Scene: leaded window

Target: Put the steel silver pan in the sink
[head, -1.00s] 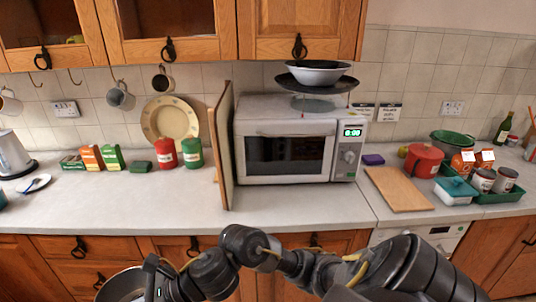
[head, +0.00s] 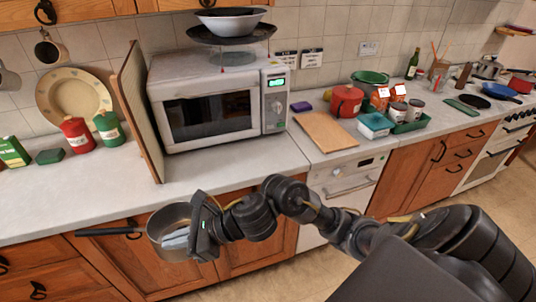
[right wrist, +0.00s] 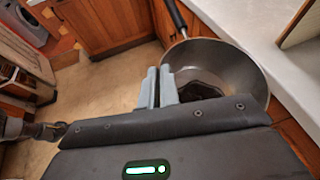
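The steel silver pan (head: 168,218), with a long black handle pointing left, hangs in the air in front of the base cabinets, below the counter edge. My right gripper (head: 178,238) is shut on the pan's side wall, opposite the handle side. In the right wrist view the pale fingers (right wrist: 158,88) are close together at the rim of the pan (right wrist: 235,65), with the handle pointing up and away. The pan looks roughly level, and part of it is hidden by the gripper. No sink shows in either view.
The counter (head: 235,172) holds a microwave (head: 215,105), an upright board (head: 138,110) and a cutting board (head: 325,131). Canisters stand left, a red pot (head: 346,101) and cartons right. A stove (head: 505,140) is at far right.

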